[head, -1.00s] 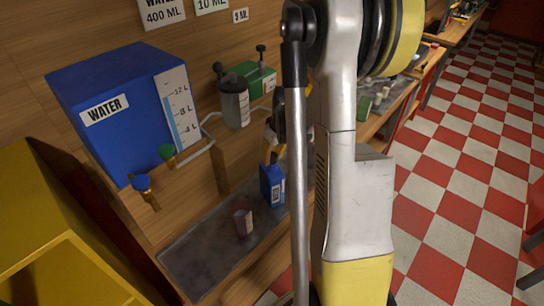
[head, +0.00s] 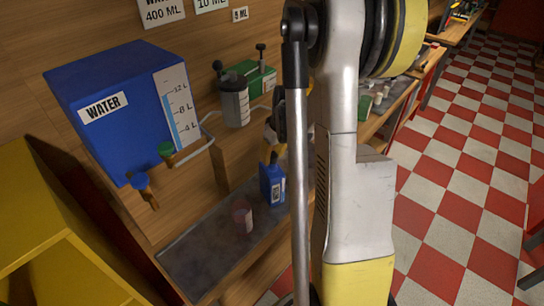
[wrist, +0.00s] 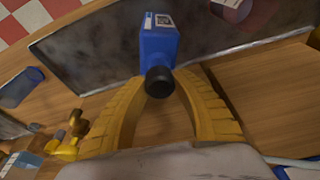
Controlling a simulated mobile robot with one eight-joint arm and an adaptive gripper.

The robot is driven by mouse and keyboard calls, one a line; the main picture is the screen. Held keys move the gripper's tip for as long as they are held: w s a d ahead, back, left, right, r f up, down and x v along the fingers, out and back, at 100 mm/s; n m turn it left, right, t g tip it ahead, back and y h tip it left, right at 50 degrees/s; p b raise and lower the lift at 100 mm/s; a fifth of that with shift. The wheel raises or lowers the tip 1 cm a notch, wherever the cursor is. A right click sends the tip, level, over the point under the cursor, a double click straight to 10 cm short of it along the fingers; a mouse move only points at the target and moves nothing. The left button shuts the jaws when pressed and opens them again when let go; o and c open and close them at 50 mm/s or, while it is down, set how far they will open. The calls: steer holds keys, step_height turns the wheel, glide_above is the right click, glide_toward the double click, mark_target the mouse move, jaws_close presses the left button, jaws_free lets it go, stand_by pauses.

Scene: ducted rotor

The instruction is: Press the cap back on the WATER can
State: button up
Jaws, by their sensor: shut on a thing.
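The WATER can (head: 271,185) is a small blue can with a white label, standing on the dark tray in the head view. It also shows at the top middle of the wrist view (wrist: 158,42). A black cap (wrist: 159,82) sits at the can's top, in line with it; I cannot tell whether it is fully seated. My yellow gripper (wrist: 160,80) is above the can, its two curved fingers closed on either side of the cap. The fingertips are partly hidden by the cap and can. In the head view my arm hides part of the gripper.
A cup (head: 242,216) stands on the dark tray (head: 200,246) left of the can. A big blue WATER tank (head: 120,110) with taps is on the wooden wall, beside a grey jar (head: 235,103) and a green box (head: 260,80). A yellow shelf (head: 50,230) is at left.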

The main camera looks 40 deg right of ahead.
stand_by(0.3)
steer(key=o, duration=1.4)
steer(key=shift+r, duration=0.15)
steer(key=shift+r+p, duration=2.35)
steer(key=shift+r, duration=1.05)
jaws_close()
steer(key=shift+f, duration=0.15)
